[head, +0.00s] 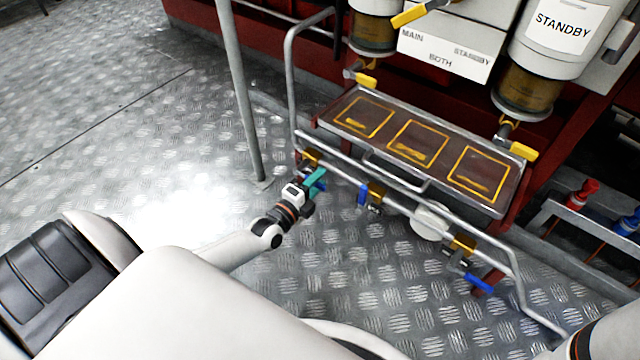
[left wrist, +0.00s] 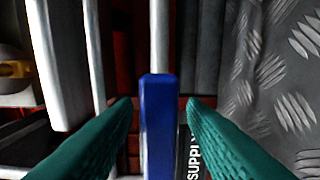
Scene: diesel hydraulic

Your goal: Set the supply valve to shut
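The supply valve's blue lever (head: 321,186) is at the left end of the pipe row in the head view, mostly covered by my gripper. In the left wrist view the blue lever (left wrist: 158,125) points toward the camera, beside a black label (left wrist: 190,155) reading "SUPPL", partly hidden. My left gripper (head: 316,179), with teal fingers, is at this lever. In the left wrist view its fingers (left wrist: 160,110) stand on both sides of the lever, open, with a gap on each side. My right gripper is not in view; only part of that arm shows at the lower right.
Two other blue levers, a middle one (head: 362,194) and a right one (head: 478,284), sit along the same pipe. A metal rail (head: 430,203) and a tray (head: 335,133) with yellow-outlined squares are above. A grey post (head: 240,90) stands at left. The floor at left is clear.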

